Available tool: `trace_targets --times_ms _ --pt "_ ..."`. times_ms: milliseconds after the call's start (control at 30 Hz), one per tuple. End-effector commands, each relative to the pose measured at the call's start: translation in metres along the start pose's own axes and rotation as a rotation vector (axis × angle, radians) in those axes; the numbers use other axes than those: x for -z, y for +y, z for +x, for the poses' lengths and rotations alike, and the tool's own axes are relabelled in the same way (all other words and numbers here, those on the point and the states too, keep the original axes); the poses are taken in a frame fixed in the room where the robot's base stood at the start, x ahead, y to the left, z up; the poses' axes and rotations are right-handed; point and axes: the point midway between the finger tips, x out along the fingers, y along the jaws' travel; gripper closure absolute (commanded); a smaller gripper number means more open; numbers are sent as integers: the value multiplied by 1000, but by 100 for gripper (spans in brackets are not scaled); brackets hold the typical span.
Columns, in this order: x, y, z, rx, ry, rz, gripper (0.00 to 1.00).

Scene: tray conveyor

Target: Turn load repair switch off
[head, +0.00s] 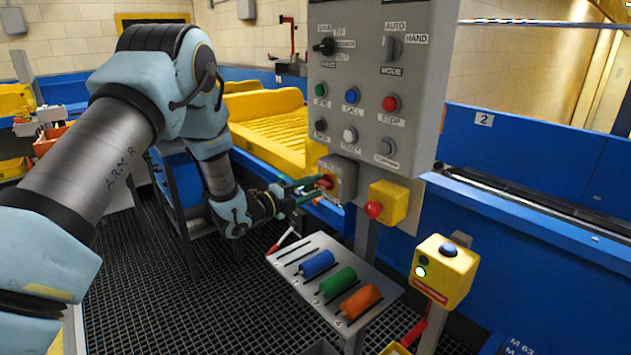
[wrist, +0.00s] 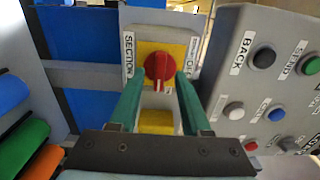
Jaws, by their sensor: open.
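A red rotary switch knob (wrist: 158,68) sits on a yellow plate on a small grey box in the wrist view. The box carries a "SECTION" label on its left and another label, too small to read surely, on its right. The knob's handle looks roughly upright in that view. The switch box (head: 344,172) also shows in the head view, below the control panel. My gripper (wrist: 159,80) is open, its green fingers on either side of the knob's lower part. I cannot tell whether they touch it. My gripper (head: 314,186) reaches the box from the left in the head view.
The grey control panel (head: 370,85) with buttons and selectors stands above the box. A yellow box with a red button (head: 385,205) is close at right. A shelf with blue, green and orange rollers (head: 338,283) lies below. A yellow button box (head: 443,270) stands lower right.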

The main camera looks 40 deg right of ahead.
Motion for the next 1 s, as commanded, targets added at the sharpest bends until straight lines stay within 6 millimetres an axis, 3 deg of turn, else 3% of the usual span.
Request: trace_targets --times_ms 433,833,1000 --pt "0 0 11 0 0 -1 54" --pt "0 0 10 -1 0 -1 99" --pt "0 0 10 -1 0 -1 100"
